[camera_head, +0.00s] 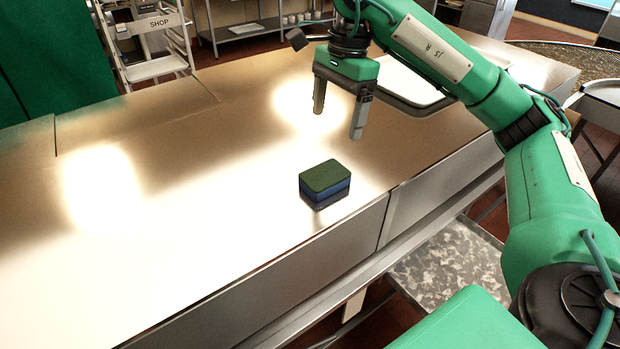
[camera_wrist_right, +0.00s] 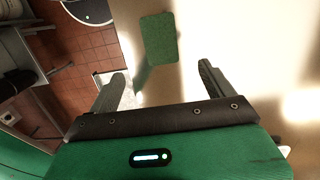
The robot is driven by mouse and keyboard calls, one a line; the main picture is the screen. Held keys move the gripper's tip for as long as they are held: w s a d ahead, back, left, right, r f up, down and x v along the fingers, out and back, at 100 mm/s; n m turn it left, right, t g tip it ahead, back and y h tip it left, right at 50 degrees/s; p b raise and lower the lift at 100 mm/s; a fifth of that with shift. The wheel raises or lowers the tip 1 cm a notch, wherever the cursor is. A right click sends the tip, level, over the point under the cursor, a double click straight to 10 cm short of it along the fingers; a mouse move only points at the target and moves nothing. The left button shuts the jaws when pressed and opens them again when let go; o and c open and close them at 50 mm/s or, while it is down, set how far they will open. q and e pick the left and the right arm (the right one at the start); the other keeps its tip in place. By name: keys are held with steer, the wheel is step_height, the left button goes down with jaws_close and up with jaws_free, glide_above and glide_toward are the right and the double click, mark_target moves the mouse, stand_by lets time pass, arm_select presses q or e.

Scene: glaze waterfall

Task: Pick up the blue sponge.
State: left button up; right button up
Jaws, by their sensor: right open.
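The blue sponge (camera_head: 325,185) has a dark green top and lies flat on the shiny metal counter (camera_head: 190,200), close to its front edge. In the right wrist view the green top of the sponge (camera_wrist_right: 159,38) shows beyond the fingertips, roughly between their lines. My right gripper (camera_head: 337,122) is open and empty, pointing down above the counter. It is above and behind the sponge, apart from it. Its two fingers also show in the right wrist view (camera_wrist_right: 160,82). My left gripper is not in view.
A pale tray or basin (camera_head: 415,85) is set at the back right of the counter, behind my right arm. A white cart marked SHOP (camera_head: 155,45) stands beyond the counter. The counter left of the sponge is clear, with bright glare patches.

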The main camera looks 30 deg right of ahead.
glide_above(326, 173)
steer(key=d, duration=0.1)
steer(key=f, duration=0.8)
steer(key=shift+s, duration=0.35)
steer(key=shift+w+a+f+p, duration=0.1)
steer(key=shift+w+f+p, duration=0.05)
steer(key=shift+f+p, duration=0.3)
steer(key=f, duration=0.1)
steer(key=f+p, duration=0.1)
steer(key=f, duration=0.1)
steer(key=shift+w+a+f+p, duration=0.15)
steer(key=shift+w+a+p, duration=0.05)
steer(key=shift+a+p, duration=0.15)
steer(key=shift+f, duration=0.5)
steer(key=shift+c, duration=1.2)
steer(key=c, duration=0.9)
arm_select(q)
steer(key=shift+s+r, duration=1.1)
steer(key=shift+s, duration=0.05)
